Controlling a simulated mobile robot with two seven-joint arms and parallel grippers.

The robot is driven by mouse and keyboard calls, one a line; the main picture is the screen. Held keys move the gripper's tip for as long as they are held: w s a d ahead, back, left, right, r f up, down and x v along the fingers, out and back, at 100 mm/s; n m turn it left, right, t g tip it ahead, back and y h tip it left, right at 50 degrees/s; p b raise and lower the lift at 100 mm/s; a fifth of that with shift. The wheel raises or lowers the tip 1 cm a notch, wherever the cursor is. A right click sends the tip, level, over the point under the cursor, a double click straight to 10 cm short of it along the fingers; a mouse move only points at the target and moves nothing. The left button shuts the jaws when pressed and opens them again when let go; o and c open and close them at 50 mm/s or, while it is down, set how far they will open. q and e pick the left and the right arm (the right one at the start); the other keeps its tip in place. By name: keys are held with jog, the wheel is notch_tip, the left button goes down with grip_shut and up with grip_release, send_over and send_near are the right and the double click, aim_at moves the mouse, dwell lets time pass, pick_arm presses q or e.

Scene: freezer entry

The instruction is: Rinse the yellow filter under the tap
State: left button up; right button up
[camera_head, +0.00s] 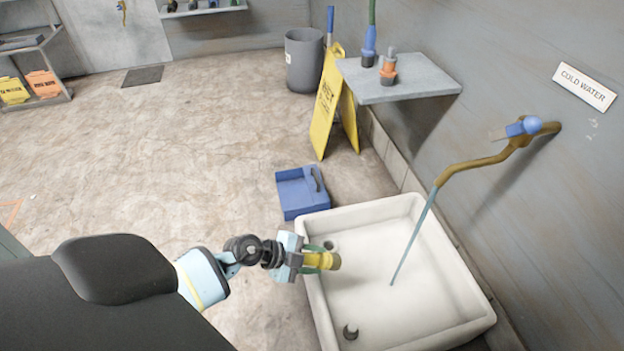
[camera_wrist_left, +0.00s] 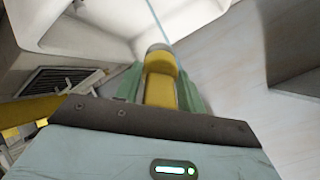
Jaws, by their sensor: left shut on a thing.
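The yellow filter (camera_head: 322,261) is a short cylinder held sideways over the left rim of the white sink. My left gripper (camera_head: 308,259) is shut on it, and its free end points right into the basin. In the left wrist view the filter (camera_wrist_left: 160,85) sits between the green fingers, with a greyish end. The brass tap (camera_head: 490,158) on the right wall has a blue handle (camera_head: 522,127), and a thin stream of water (camera_head: 414,235) runs into the sink (camera_head: 455,318). The filter is left of the stream, apart from it in the head view. My right gripper is out of view.
A blue open bin (camera_head: 290,196) stands on the floor behind the sink. A yellow wet-floor sign (camera_head: 328,105) and a grey wall shelf (camera_head: 420,82) with fittings are beyond.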

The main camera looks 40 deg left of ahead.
aim_at(332, 261)
pick_arm(q)
jog(key=shift+b+x, duration=1.2)
jog(key=shift+x, duration=0.65)
jog(key=shift+w+d+f+b, duration=0.4)
jog(key=shift+w+d+b, duration=0.2)
jog(key=shift+w+b, duration=0.2)
jog(key=w+d+f+b, duration=0.2)
jog(key=w+d+b, duration=0.3)
jog(key=w+d, duration=0.4)
jog(key=w, duration=0.3)
jog(key=shift+d+f+b, duration=0.2)
jog(key=shift+f+b, duration=0.1)
jog(key=shift+f, duration=0.1)
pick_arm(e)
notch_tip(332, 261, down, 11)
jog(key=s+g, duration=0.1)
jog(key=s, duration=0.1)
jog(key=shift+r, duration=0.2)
